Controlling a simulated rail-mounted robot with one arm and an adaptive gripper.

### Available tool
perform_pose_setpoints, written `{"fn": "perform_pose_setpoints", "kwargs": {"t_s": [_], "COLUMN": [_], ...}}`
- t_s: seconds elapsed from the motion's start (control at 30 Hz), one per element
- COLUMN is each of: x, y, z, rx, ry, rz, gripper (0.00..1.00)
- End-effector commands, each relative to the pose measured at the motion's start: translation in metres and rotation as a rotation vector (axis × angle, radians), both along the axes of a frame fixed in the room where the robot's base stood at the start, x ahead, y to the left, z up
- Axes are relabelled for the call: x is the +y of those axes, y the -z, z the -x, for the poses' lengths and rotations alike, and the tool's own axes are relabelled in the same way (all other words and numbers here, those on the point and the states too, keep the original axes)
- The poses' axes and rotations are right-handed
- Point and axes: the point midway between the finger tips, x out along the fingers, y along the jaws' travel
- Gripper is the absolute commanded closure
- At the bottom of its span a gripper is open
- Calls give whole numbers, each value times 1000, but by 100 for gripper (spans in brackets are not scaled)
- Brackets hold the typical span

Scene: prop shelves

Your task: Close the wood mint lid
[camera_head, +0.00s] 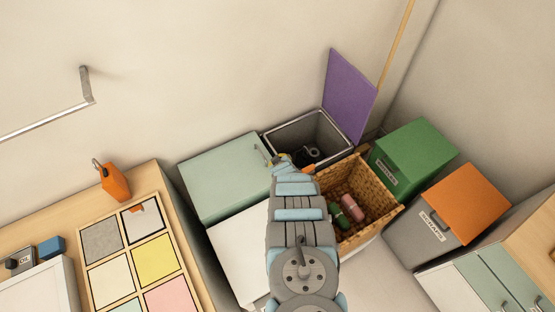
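A flat mint-green panel (222,178), which looks like the mint lid, is left of centre in the head view, above a plain white panel (238,250). A small metal handle (262,152) shows near its right edge. I cannot tell whether this lid lies fully down. My gripper (283,161) is at the far end of my arm, beside the right edge of the mint panel and near the front rim of an open grey bin (322,128). It is small and partly hidden by my wrist, so its fingers cannot be made out. Contact with the lid cannot be told.
A purple lid (350,95) stands raised behind the grey bin. A wicker basket (385,212) holds green and pink items. A green box (418,150) and an orange-topped grey box (465,200) stand right. A counter with coloured tiles (155,260) is left.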

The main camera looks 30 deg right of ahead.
Motion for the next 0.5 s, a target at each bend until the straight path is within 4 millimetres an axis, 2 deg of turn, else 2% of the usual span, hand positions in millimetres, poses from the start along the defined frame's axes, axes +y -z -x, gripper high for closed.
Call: {"fn": "perform_pose_setpoints", "kwargs": {"t_s": [0.5], "x": [0], "y": [-26], "z": [24], "rx": [-2], "ry": [1], "rz": [-2], "gripper": [100]}}
